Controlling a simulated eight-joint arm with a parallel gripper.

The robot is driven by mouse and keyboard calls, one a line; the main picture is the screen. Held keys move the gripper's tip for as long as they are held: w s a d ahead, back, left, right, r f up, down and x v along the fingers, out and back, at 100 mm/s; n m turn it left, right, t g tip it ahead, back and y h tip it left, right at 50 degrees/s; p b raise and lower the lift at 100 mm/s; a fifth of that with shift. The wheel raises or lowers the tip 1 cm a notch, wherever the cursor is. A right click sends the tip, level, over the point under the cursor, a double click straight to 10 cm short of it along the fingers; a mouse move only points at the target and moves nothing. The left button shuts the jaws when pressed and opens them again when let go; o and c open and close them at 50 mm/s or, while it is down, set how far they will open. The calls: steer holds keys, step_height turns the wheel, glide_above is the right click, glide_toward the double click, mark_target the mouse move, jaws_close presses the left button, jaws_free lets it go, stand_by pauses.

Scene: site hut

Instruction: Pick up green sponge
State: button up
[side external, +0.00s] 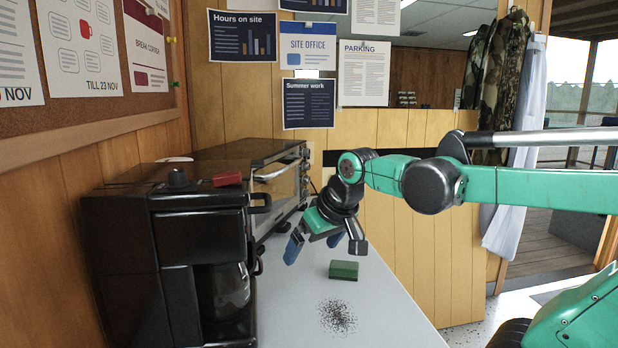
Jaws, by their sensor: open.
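The green sponge (344,270) lies flat on the white counter (290,310), near its right edge. It has a lighter green body with a darker top. My gripper (325,246) hangs above the counter, behind and a little to the left of the sponge in the picture. Its fingers point down and are spread apart, with a blue fingertip on the left and a dark one on the right. Nothing is between them. The gripper is not touching the sponge.
A black coffee maker (175,255) stands at the front left with a red item (227,179) on top. A toaster oven (275,170) stands behind it. Dark crumbs (337,316) lie in front of the sponge. The counter around the sponge is otherwise clear.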

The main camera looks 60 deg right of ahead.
steer(key=s+a+f+n, duration=0.1)
steer(key=a, duration=0.1)
steer(key=s+a+f+n+y, duration=0.1)
steer(key=a+f, duration=0.1)
steer(key=a, duration=0.1)
steer(key=s+a+f+n+t, duration=0.1)
steer(key=a, duration=0.2)
steer(key=shift+f+y, duration=0.3)
steer(key=shift+y, duration=0.1)
steer(key=shift+c, duration=0.2)
steer(key=shift+w+d, duration=0.1)
